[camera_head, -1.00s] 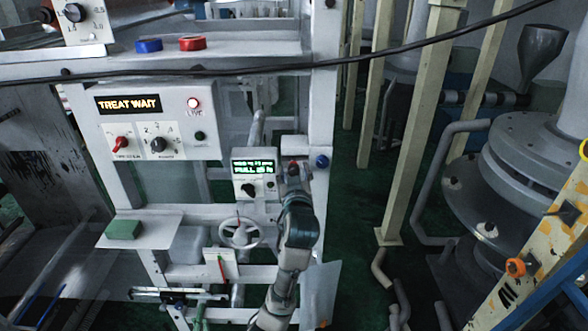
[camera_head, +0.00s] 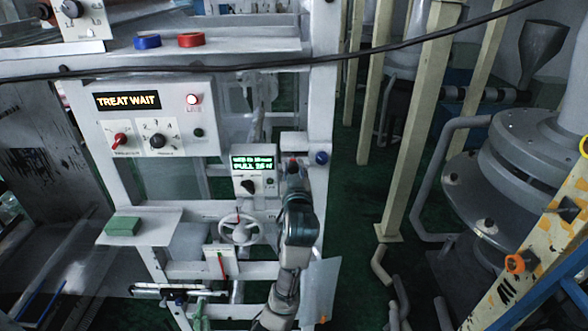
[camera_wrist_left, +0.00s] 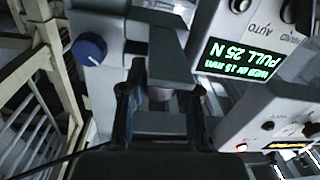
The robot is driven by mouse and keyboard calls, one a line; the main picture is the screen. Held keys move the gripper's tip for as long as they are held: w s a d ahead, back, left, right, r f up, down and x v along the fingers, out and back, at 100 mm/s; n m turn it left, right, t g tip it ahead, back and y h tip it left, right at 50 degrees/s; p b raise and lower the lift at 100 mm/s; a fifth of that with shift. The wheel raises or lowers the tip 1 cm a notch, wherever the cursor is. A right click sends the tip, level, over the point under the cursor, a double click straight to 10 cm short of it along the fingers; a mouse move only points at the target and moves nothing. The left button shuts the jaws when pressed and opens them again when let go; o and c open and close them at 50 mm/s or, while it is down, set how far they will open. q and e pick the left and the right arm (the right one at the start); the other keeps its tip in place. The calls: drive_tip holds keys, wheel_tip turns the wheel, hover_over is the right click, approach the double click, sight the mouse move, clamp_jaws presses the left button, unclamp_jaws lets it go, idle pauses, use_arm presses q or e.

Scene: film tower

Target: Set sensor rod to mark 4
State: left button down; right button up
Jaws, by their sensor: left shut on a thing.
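My left gripper (camera_head: 293,176) is at the right side of the small display box (camera_head: 243,184) on the white frame. In the left wrist view its two dark fingers (camera_wrist_left: 160,112) are shut on a grey rod piece (camera_wrist_left: 160,93), which seems to be the sensor rod. A grey block (camera_wrist_left: 172,62) sits just beyond it. The rod's marks cannot be made out. The green display (camera_head: 253,163) also shows in the left wrist view (camera_wrist_left: 238,62) and reads "PULL 25 N" below a line that is hard to read. My right gripper is not in view.
A blue knob (camera_head: 321,158) is close to the gripper and shows in the left wrist view (camera_wrist_left: 89,49). A handwheel (camera_head: 238,229) is below the display. A "TREAT WAIT" panel (camera_head: 180,120) is at upper left. A black cable (camera_head: 400,46) crosses above.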

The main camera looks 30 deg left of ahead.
use_arm(q)
drive_tip(key=c, duration=0.8)
unclamp_jaws()
drive_tip(key=shift+s, duration=0.1)
drive_tip(key=v, duration=1.2)
drive_tip(key=shift+d, duration=0.2)
drive_tip(key=shift+a, duration=0.15)
